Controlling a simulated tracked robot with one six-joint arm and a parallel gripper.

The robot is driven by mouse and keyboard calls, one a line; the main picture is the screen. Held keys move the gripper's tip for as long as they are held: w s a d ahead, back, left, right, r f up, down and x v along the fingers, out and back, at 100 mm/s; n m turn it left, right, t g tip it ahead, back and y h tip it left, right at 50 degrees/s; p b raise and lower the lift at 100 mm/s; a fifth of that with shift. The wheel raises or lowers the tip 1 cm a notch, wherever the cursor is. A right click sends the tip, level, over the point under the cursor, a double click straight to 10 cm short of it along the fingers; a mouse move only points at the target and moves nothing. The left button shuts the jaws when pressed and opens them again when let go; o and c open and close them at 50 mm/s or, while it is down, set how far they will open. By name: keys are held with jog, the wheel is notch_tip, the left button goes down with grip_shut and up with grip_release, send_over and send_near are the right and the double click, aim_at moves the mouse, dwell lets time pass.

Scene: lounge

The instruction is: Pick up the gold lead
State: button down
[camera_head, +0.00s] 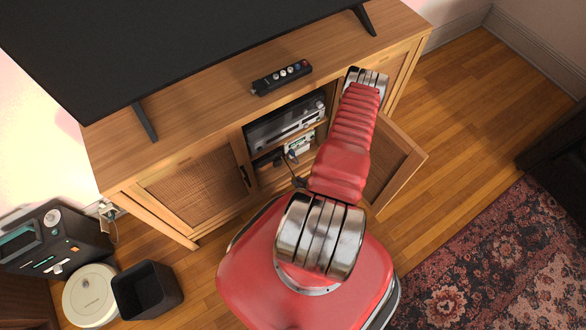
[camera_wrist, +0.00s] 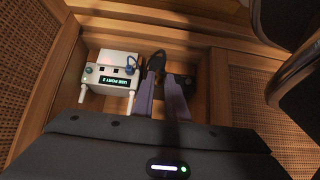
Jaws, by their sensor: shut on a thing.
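My gripper (camera_wrist: 161,80) shows in the wrist view, reaching into a wooden cabinet compartment. Its two fingers are close together, shut on a small dark thing (camera_wrist: 157,60) at their tips. The dark thing looks like a plug or cable end; I see no gold colour on it and cannot tell that it is the gold lead. In the head view my arm hides my gripper.
The cabinet (camera_head: 190,130) has an open door (camera_head: 396,160) at the right. A remote (camera_head: 282,77) lies on its top in front of the television (camera_head: 170,40). The white box (camera_head: 300,143) shows in the open middle. A bin (camera_head: 147,290) and round white device (camera_head: 90,295) stand lower left.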

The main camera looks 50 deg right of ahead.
jog(key=shift+s+a, duration=0.2)
jog(key=shift+s, duration=0.35)
dwell(0.4)
jog(key=d+x, duration=0.1)
jog(key=x, duration=1)
jog(key=shift+w, duration=0.2)
jog(key=shift+w+d, duration=0.1)
jog(key=shift+w, duration=0.15)
jog(key=shift+w+d, duration=0.25)
jog(key=shift+w, duration=0.6)
jog(key=shift+w+d, duration=0.25)
jog(key=shift+w, duration=0.6)
jog(key=shift+w+d, duration=0.25)
jog(key=shift+w, duration=0.65)
jog(key=shift+w+d, duration=0.2)
jog(key=shift+w, duration=0.35)
jog(key=shift+w+d, duration=0.15)
jog(key=shift+w, duration=0.4)
